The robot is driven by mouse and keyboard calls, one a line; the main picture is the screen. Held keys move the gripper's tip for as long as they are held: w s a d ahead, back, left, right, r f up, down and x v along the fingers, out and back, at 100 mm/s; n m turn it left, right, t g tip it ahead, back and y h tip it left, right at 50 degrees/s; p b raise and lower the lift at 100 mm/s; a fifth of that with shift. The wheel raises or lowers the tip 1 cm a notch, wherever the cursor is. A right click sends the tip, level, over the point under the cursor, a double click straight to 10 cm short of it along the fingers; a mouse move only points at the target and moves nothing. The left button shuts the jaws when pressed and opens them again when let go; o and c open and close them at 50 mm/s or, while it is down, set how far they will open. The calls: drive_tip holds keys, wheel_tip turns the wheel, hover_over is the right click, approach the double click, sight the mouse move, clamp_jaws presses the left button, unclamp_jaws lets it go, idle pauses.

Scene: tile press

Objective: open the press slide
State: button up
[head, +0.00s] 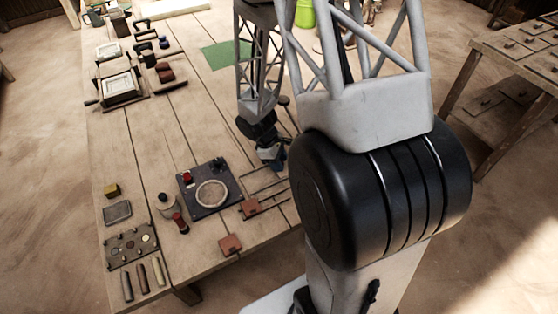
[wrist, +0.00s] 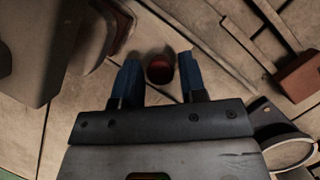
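My gripper (head: 270,155) is low over the table; in the wrist view its two blue fingers (wrist: 160,82) are apart. A round dark-red knob (wrist: 160,68) stands between the fingertips, with a narrow gap visible on each side. I cannot tell for sure that it belongs to the press slide. A large grey block (wrist: 28,45) is at the left of the wrist view, possibly part of the press. In the head view my arm and gripper hide the knob and the block.
Thin rails (head: 262,186) with a terracotta piece (head: 249,208) lie close to my gripper. A green mat (head: 222,54) lies farther back. Middle-left boards are clear.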

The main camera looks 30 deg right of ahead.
clamp_jaws()
drive_tip(key=shift+a, duration=0.15)
drive_tip(key=shift+w+a, duration=0.1)
drive_tip(key=shift+a, duration=5.2)
drive_tip(key=shift+o, duration=1.6)
unclamp_jaws()
drive_tip(key=v, duration=0.7)
drive_tip(key=shift+r, duration=0.4)
